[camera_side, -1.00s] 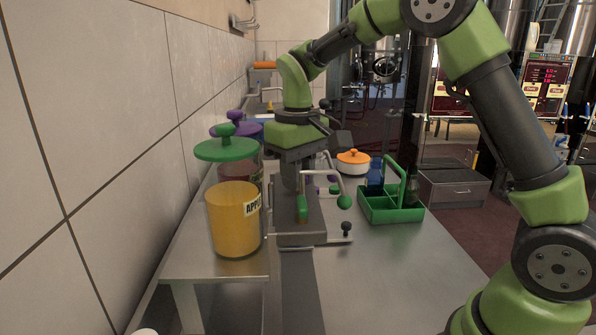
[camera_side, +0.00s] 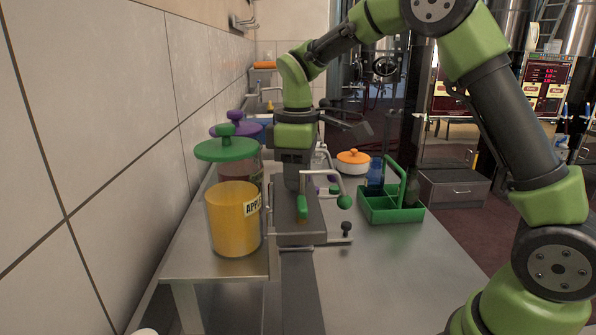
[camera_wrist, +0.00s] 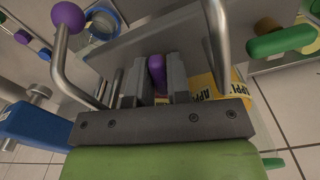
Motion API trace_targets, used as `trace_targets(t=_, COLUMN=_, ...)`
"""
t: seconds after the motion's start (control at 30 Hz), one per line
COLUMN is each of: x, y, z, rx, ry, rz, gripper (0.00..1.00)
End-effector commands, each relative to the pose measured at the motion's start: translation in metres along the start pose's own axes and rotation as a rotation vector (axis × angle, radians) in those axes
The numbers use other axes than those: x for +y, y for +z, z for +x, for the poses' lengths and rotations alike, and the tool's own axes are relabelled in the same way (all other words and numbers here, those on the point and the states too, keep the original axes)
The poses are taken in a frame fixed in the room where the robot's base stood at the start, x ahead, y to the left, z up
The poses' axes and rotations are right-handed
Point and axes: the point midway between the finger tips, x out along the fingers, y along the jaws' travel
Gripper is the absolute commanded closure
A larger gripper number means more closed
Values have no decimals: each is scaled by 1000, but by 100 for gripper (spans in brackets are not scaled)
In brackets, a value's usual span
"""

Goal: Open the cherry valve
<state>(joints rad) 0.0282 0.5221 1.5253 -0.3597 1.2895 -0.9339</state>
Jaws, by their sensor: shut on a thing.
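My gripper (camera_side: 291,178) is at the pump behind the green-handled one in the side view, and its fingertips are hidden there. In the wrist view my gripper (camera_wrist: 157,75) is shut on a purple valve handle (camera_wrist: 157,68), which sits between its two fingers. A purple knob (camera_wrist: 68,17) on a bent metal lever stands to the left of the fingers. In the side view a jar with dark red contents (camera_side: 254,170) stands behind the yellow jar; its label is hidden.
The front pump has a green valve handle (camera_side: 302,205) and a green lever knob (camera_side: 344,202). A green caddy (camera_side: 388,212) and a white pot (camera_side: 353,166) stand to the right. The front right counter is clear.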

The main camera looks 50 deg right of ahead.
Motion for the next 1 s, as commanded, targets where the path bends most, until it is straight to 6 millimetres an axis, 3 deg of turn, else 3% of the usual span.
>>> trace_targets(t=0.73, x=0, y=-1, z=-1, rx=4, ry=3, rz=-245, gripper=96)
trace_targets(t=0.77, x=0, y=-1, z=-1, rx=4, ry=3, rz=-245, gripper=79)
trace_targets(t=0.87, x=0, y=0, z=-1, rx=3, ry=3, rz=-244, gripper=56)
trace_targets(t=1.0, x=0, y=0, z=-1, rx=2, ry=2, rz=-243, gripper=53)
